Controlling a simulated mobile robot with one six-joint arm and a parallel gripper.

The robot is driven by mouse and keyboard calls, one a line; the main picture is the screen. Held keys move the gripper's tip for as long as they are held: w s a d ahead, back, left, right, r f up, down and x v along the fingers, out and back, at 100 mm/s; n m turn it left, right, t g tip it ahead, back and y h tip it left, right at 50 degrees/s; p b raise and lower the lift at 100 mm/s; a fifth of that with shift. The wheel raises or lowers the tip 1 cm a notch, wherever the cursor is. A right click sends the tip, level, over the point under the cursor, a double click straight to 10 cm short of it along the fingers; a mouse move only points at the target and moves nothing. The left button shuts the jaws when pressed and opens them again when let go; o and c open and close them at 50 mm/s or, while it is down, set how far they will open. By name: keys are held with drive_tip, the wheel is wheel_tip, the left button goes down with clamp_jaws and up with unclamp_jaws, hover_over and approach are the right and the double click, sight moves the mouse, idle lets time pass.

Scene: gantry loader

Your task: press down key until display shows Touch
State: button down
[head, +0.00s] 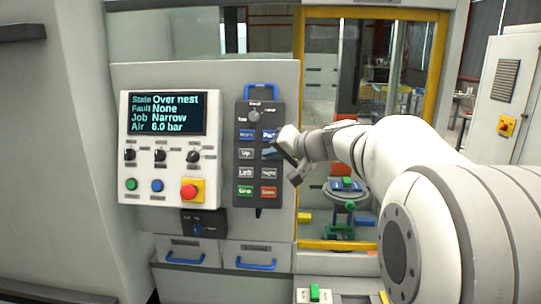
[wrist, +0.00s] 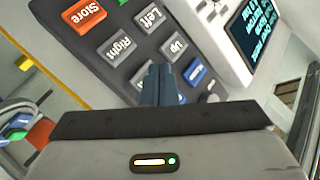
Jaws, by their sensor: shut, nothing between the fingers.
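The display (head: 165,114) reads State Over nest, Fault None, Job Narrow, Air 6.0 bar. It also shows at a slant in the wrist view (wrist: 258,32). The dark key pendant (head: 243,190) has keys in two columns. The Up key (head: 246,154) is to the left of my fingertips, with the Right key (head: 269,173) below them. My gripper (head: 272,153) is shut and empty, its fingers pointing at the place beside Up, where the down key is hidden. In the wrist view the shut fingers (wrist: 158,78) cover that place. I cannot tell whether they touch the key.
The panel below the display has several knobs, a green button (head: 131,184), a blue button (head: 157,186) and a red stop button (head: 189,191). A yellow-framed window (head: 298,100) stands right of the pendant, with a fixture (head: 346,203) behind it. Drawers (head: 185,250) are below.

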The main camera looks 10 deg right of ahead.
drive_tip(key=shift+w+f, duration=0.1)
idle(0.3)
drive_tip(key=shift+w+d+b, duration=0.15)
drive_tip(key=shift+w+b, duration=0.2)
drive_tip(key=shift+b, duration=0.1)
drive_tip(key=shift+w+d+f+b, duration=0.1)
drive_tip(key=shift+w+f+b, duration=0.1)
drive_tip(key=shift+w+b, duration=0.1)
idle(0.5)
drive_tip(key=shift+s, duration=0.1)
idle(0.3)
drive_tip(key=shift+s+a+r+b, duration=0.3)
drive_tip(key=shift+s+b, duration=0.1)
drive_tip(key=shift+s, duration=0.2)
drive_tip(key=s, duration=0.1)
drive_tip(key=s+a+r, duration=0.1)
drive_tip(key=s, duration=0.1)
drive_tip(key=s+b, duration=0.1)
drive_tip(key=shift+s+a+r, duration=0.2)
drive_tip(key=shift+s+r, duration=0.05)
drive_tip(key=shift+r, duration=0.1)
idle(0.4)
